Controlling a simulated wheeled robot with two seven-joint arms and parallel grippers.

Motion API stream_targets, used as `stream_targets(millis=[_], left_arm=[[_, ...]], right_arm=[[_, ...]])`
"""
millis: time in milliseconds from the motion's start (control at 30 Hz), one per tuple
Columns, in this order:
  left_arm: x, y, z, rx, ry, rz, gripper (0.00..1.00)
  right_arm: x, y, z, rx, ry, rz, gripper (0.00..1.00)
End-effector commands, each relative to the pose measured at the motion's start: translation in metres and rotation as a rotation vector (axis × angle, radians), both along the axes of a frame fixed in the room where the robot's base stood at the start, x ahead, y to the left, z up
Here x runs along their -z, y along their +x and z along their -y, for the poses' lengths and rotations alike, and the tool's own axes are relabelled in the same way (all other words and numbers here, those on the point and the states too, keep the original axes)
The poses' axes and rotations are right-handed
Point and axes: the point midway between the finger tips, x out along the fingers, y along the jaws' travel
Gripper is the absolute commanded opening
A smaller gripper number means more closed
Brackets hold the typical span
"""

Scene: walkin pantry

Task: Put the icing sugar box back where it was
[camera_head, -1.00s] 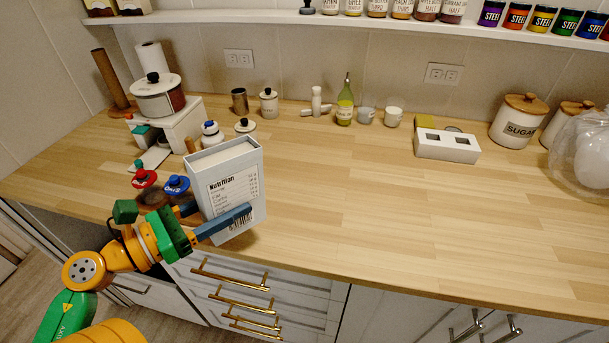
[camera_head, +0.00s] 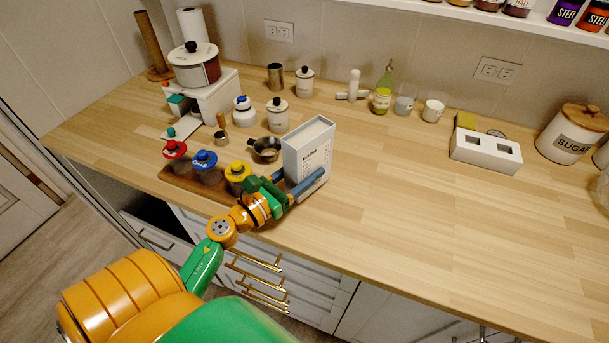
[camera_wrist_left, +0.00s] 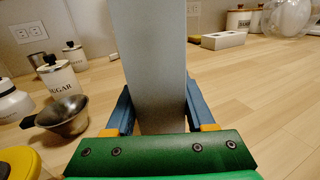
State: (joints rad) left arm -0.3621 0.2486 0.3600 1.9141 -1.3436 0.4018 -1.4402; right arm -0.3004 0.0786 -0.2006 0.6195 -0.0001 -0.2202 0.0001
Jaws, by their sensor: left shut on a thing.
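The icing sugar box (camera_head: 309,153) is a white upright carton with a printed nutrition panel on one face. It is at the counter's front part, in the middle of the head view. My left gripper (camera_head: 300,188) is shut on the lower part of the box, one blue finger on each side. In the left wrist view the box (camera_wrist_left: 154,60) stands as a plain grey-white side between the two blue fingers. The box's base is close to the counter; I cannot tell whether it touches. My right gripper is not in view.
Left of the box are a metal measuring cup (camera_head: 264,149) and a wooden tray (camera_head: 185,187) with jars with red, blue and yellow lids. White canisters (camera_head: 277,114) stand behind. The wooden counter (camera_head: 420,190) is clear to the right, up to a white block (camera_head: 485,152).

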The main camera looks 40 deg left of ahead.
Motion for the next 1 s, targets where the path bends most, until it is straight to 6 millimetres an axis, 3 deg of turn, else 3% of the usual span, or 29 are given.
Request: stream_targets(millis=[67, 400, 433, 533, 867, 1000], left_arm=[[0.013, 0.0, -0.001, -0.002, -0.003, 0.0, 0.0], [0.016, -0.001, -0.001, 0.0, 0.0, 0.0, 0.0], [0.015, -0.001, -0.001, 0.0, 0.0, 0.0, 0.6], [0.014, -0.001, -0.001, 0.0, 0.0, 0.0, 0.84], [0.008, -0.001, -0.001, 0.0, 0.0, 0.001, 0.84], [0.018, -0.026, -0.004, 0.001, 0.001, -0.003, 0.84]], right_arm=[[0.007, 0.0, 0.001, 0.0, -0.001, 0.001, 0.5], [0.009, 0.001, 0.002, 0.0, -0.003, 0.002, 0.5], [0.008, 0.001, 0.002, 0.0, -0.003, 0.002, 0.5], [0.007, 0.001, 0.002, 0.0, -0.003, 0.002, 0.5], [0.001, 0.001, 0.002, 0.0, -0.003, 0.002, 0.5], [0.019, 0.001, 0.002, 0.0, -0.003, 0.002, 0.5]])
